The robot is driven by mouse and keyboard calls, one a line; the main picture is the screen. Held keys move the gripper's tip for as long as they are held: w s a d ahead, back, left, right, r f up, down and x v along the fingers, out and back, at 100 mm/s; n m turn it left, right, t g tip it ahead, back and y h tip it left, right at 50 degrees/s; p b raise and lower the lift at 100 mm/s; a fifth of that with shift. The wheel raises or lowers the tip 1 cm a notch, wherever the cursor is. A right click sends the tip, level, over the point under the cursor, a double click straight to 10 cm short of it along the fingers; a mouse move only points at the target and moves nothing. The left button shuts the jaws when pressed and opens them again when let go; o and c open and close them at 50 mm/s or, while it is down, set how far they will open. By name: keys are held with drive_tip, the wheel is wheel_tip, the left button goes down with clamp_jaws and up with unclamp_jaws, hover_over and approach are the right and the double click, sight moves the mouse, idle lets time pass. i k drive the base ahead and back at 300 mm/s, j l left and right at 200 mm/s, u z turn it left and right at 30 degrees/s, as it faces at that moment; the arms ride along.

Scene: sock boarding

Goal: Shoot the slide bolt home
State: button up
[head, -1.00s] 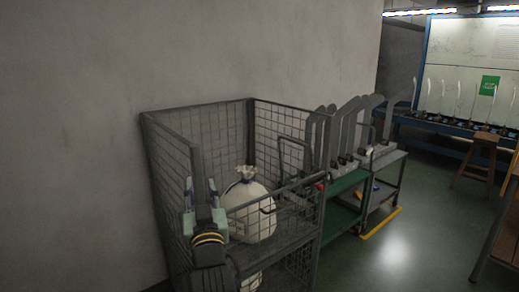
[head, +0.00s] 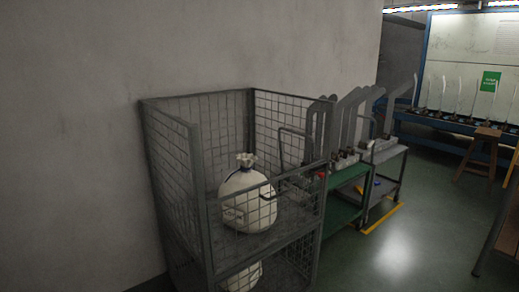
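No slide bolt can be made out clearly. A grey wire-mesh cage (head: 172,150) stands against the wall at the centre of the head view. A small dark curved piece (head: 268,190) shows at the cage front, before the white sack; I cannot tell whether it belongs to a bolt. The tied white sack (head: 246,208) stands on the cage's upper deck, seen partly through mesh. A second pale sack (head: 243,277) shows low in the cage, cut by the frame edge. My gripper is not in view, so whether it is open or shut is hidden.
A green cart (head: 345,178) and a grey cart (head: 392,155) with upright grey boards stand right of the cage. A wooden stool (head: 484,138) and a blue-framed bench (head: 440,122) are farther back.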

sight(321, 175)
drive_tip(key=i+j+z, duration=0.1)
drive_tip(key=i+z, duration=0.15)
drive_tip(key=i, duration=0.3)
drive_tip(key=i+j+z, duration=0.3)
drive_tip(key=i, duration=0.2)
